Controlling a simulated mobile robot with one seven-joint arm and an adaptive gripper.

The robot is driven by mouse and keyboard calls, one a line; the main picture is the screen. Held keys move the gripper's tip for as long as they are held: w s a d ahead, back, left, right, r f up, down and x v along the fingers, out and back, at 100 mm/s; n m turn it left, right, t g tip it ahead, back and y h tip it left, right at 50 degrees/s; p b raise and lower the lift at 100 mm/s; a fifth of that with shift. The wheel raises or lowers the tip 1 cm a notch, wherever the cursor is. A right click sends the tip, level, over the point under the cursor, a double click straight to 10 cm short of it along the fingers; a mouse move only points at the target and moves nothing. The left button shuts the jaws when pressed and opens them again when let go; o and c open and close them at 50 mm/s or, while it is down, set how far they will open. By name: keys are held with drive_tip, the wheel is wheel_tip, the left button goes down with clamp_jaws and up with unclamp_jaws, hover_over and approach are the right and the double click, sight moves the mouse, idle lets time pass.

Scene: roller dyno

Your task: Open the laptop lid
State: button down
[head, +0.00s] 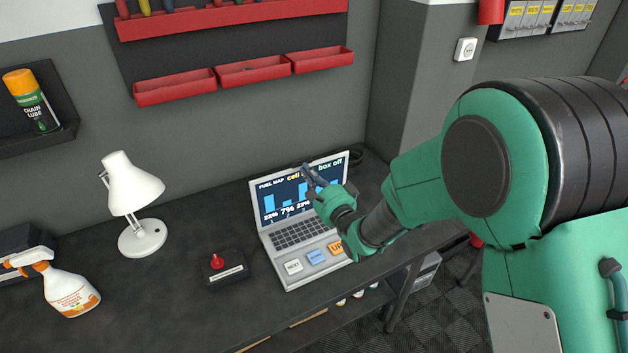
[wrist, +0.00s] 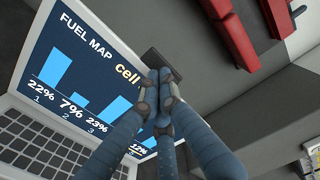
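The grey laptop (head: 297,235) stands on the dark workbench with its lid raised. The lit screen (head: 285,200) faces me and shows a blue bar chart headed "FUEL MAP". My gripper (head: 308,174) is in front of the upper right part of the screen, near the lid's top edge, and hides some of the chart. In the wrist view the fingertips (wrist: 160,82) come together beside the lid's edge, with the screen (wrist: 75,75) to their left. No held object can be made out. Whether the fingers touch the lid is unclear.
A black box with a red joystick (head: 222,267) is left of the laptop. A white lamp (head: 136,205) and a spray bottle (head: 68,292) stand further left. Red wall bins (head: 252,71) hang above. Bare bench (head: 165,290) lies between bottle and joystick.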

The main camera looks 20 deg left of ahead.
sight(301, 161)
drive_tip(key=shift+w+a, duration=0.35)
drive_tip(key=shift+a, duration=0.05)
drive_tip(key=shift+w+r, duration=0.1)
drive_tip(key=shift+g+h, duration=0.5)
drive_tip(key=x, duration=0.2)
drive_tip(key=p+x, duration=0.1)
drive_tip(key=x, duration=0.3)
drive_tip(key=shift+w+a+r+p, duration=0.1)
drive_tip(key=shift+a+r+p, duration=0.05)
drive_tip(key=shift+r+p, duration=0.15)
drive_tip(key=r+v, duration=0.1)
drive_tip(key=v, duration=1.3)
drive_tip(key=shift+r+p, duration=0.25)
drive_tip(key=shift+p, duration=0.2)
